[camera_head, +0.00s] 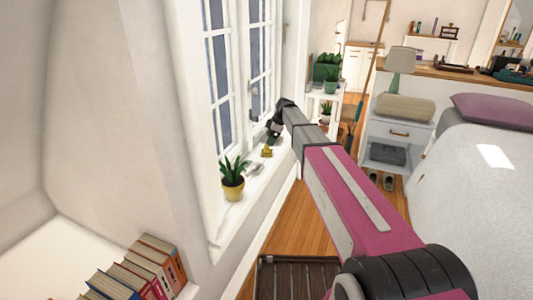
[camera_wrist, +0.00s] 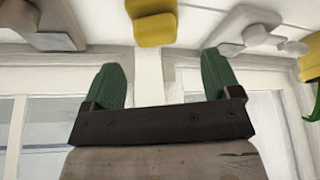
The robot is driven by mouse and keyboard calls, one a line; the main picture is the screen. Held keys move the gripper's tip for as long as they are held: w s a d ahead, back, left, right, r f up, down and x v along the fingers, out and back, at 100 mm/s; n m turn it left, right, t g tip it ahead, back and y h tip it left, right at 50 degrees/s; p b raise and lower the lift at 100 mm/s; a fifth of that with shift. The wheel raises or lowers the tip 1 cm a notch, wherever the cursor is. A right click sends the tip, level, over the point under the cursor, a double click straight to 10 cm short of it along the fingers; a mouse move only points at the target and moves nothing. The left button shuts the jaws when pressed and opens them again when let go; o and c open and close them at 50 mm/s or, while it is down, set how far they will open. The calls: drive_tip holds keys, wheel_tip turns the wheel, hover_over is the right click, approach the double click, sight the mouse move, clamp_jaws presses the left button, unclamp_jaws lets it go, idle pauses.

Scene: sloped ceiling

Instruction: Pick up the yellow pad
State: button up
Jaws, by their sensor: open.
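The yellow pad (camera_head: 266,151) is a small yellow item on the white windowsill, beside the end of my arm. In the wrist view the yellow pad (camera_wrist: 154,26) is at the top centre, partly cut off by the frame edge. My gripper (camera_wrist: 162,82) is open, with its two green fingertips spread and nothing between them. The pad lies beyond the fingertips, roughly in line with the gap and apart from them. In the head view my gripper (camera_head: 276,124) is small and dark by the window, its fingers hard to make out.
A plant in a yellow pot (camera_head: 232,188) stands nearer on the sill. Grey items lie on either side of the pad, one at left (camera_wrist: 45,22) and one at right (camera_wrist: 250,30). The window (camera_head: 237,70) borders the sill. Books (camera_head: 140,275) stand at lower left.

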sight(267, 147)
drive_tip(key=shift+w+d+x, duration=0.1)
drive_tip(key=shift+x, duration=1.4)
drive_tip(key=shift+w+d+x, duration=0.1)
drive_tip(key=shift+d+x, duration=0.05)
drive_tip(key=shift+x, duration=1.4)
drive_tip(key=c, duration=0.9)
wheel_tip(267, 147, up, 4)
drive_tip(key=shift+r, duration=0.15)
drive_tip(key=s+a+r, duration=0.1)
drive_tip(key=s+r, duration=0.1)
drive_tip(key=s, duration=0.1)
drive_tip(key=s+a+r, duration=0.2)
drive_tip(key=s, duration=0.2)
drive_tip(key=s+a+r, duration=0.1)
drive_tip(key=s+r, duration=0.1)
drive_tip(key=s, duration=0.1)
drive_tip(key=shift+s+a+r, duration=0.2)
drive_tip(key=shift+s+r, duration=0.1)
drive_tip(key=shift+s, duration=0.1)
